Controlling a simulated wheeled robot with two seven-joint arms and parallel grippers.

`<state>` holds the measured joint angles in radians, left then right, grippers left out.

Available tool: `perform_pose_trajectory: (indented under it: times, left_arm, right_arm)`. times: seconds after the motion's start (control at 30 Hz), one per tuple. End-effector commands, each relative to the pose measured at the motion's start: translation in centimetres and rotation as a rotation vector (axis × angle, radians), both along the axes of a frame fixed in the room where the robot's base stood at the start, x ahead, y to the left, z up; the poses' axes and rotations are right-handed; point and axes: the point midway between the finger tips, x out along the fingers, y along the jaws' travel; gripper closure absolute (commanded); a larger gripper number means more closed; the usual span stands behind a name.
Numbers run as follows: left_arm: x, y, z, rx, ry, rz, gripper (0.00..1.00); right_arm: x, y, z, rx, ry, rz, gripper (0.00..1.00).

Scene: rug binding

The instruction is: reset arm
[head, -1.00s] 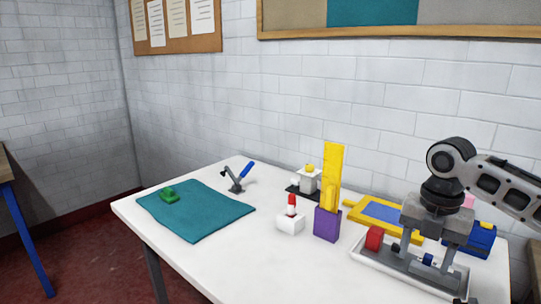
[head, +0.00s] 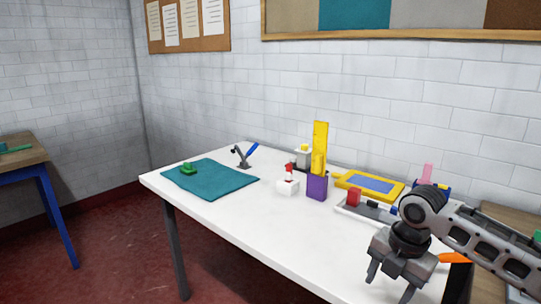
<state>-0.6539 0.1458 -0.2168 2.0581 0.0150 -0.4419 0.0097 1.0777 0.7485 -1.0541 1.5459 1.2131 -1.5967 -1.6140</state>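My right gripper (head: 389,283) hangs low at the right, in front of the table's near edge in the picture. Its two fingers point down and are apart, with nothing visible between them. My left gripper is out of view. The grey tray (head: 376,213) with a red block (head: 354,197) lies behind my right arm, which partly hides it. On the white table (head: 250,220), a teal rug piece (head: 215,182) lies at the left with a green piece (head: 188,169) on it.
A purple block with a tall yellow piece (head: 320,150) stands mid-table, beside a white block with a red top (head: 288,185). A blue-handled tool (head: 243,158) and a yellow-framed tray (head: 370,184) are farther back. An orange item (head: 455,257) shows right of my gripper. The front centre is clear.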

Motion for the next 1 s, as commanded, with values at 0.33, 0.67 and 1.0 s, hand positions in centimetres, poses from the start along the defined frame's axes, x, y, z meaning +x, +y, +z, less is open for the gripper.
perform_pose_trajectory:
  times: [0.33,0.67,1.0]
  left_arm:
    - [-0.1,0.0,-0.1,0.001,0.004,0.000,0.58]
    - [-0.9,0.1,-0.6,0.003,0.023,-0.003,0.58]
    - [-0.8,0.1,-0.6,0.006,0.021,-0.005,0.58]
  right_arm:
    - [-3.8,10.5,-10.2,0.310,-0.075,-0.347,0.42]
    - [-11.4,16.1,-15.9,0.805,-0.068,-1.095,0.42]
    - [-19.5,10.1,-17.6,1.067,-0.129,-1.743,0.42]
